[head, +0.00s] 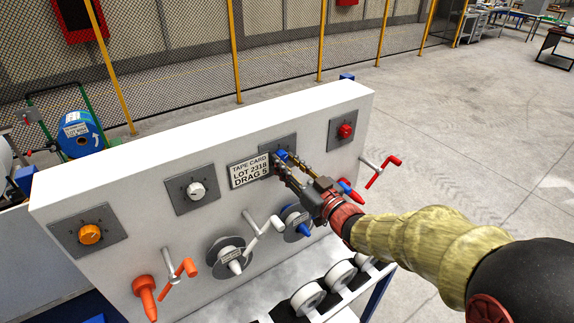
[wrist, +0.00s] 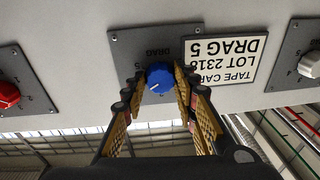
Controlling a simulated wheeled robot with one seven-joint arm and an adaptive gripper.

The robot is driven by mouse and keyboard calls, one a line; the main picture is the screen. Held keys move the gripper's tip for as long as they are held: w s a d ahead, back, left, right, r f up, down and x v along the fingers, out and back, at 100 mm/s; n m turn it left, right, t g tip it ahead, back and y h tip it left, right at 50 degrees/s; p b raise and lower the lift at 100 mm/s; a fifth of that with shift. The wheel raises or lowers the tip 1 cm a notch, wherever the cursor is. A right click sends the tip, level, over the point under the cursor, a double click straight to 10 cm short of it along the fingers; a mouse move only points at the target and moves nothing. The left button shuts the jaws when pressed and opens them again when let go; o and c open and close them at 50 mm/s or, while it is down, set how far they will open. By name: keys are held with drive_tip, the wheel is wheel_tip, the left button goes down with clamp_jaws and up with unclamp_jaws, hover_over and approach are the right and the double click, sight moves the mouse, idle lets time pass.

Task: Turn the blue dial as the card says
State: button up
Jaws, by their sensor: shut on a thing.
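The blue dial (head: 281,154) sits on a grey square plate on the white panel, partly hidden by my fingers in the head view. In the wrist view, which is upside down, the blue dial (wrist: 159,77) shows between my fingertips. My gripper (head: 285,162) is shut on the dial, with one finger on each side; it also shows in the wrist view (wrist: 160,88). The dial's exact setting cannot be read. The card (head: 249,171) left of the dial reads "TAPE CARD LOT 2318 DRAG 5"; it also shows in the wrist view (wrist: 224,62).
The panel also carries an orange dial (head: 90,234), a white dial (head: 196,190) and a red dial (head: 345,131). Below them, orange, white, blue and red cranks and handles stick out, with the white crank (head: 263,232) near my gripper. Open floor lies right.

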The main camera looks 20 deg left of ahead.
drive_tip(key=m+t, duration=0.1)
drive_tip(key=m, duration=0.6)
drive_tip(key=shift+s+a, duration=0.1)
drive_tip(key=m+h, duration=0.1)
drive_tip(key=m, duration=0.5)
drive_tip(key=shift+m+t, duration=0.3)
drive_tip(key=o, duration=1.2)
drive_tip(key=shift+h, duration=0.3)
drive_tip(key=shift+c, duration=0.2)
drive_tip(key=v, duration=1.2)
drive_tip(key=shift+f, duration=0.1)
